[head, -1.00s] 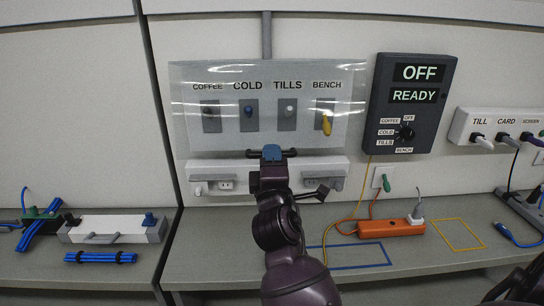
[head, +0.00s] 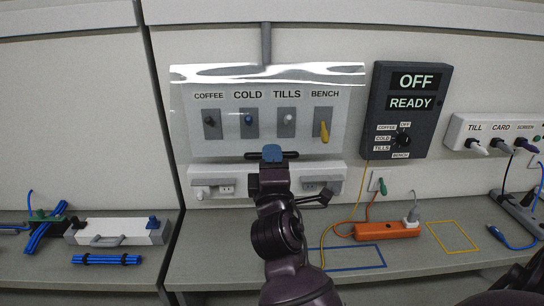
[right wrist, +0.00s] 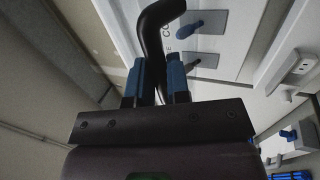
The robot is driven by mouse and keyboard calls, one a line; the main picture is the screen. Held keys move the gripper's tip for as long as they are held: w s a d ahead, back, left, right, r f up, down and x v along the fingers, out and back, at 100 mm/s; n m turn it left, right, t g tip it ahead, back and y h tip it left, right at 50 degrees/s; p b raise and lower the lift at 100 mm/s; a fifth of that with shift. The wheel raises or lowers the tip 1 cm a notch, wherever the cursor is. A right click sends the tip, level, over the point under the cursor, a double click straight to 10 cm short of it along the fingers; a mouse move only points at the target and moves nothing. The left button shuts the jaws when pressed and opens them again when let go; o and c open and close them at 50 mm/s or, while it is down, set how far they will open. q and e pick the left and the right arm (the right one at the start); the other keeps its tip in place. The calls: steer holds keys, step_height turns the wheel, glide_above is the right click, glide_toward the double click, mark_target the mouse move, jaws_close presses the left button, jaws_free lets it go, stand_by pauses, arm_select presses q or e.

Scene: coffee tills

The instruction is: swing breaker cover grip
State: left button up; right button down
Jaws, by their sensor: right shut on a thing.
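The clear breaker cover (head: 222,145) hangs in front of the breaker panel and is still down over the switches. Its dark grip (head: 290,155) runs along the lower edge; in the right wrist view the grip (right wrist: 153,35) is a thick black curved bar. My right gripper (head: 272,154) is shut on the grip from below, its blue fingertips on either side of it; these fingertips also show in the wrist view (right wrist: 156,85). Behind the cover are the COFFEE, COLD, TILLS and BENCH switches; the BENCH lever (head: 324,132) is yellow. My left gripper is out of sight.
A dark box (head: 410,110) right of the cover reads OFF and READY above a dial. White sockets (head: 212,182) sit below the cover. An orange power strip (head: 388,230) with cables lies on the counter. A white box (head: 120,231) and blue cable bundles stand at left.

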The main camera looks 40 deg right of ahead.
steer(key=shift+s+a+r+p, duration=0.2)
steer(key=shift+s+r+p, duration=0.2)
steer(key=shift+r, duration=0.45)
steer(key=shift+s+a+r+p, duration=0.25)
steer(key=shift+r+p, duration=0.25)
steer(key=shift+r, duration=0.3)
steer(key=shift+s+a+r+p, duration=0.2)
steer(key=shift+s+r+p, duration=0.2)
steer(key=shift+r, duration=0.45)
steer(key=r, duration=0.3)
steer(key=s+r, duration=0.1)
steer(key=r, duration=0.1)
steer(key=shift+a+r, duration=0.35)
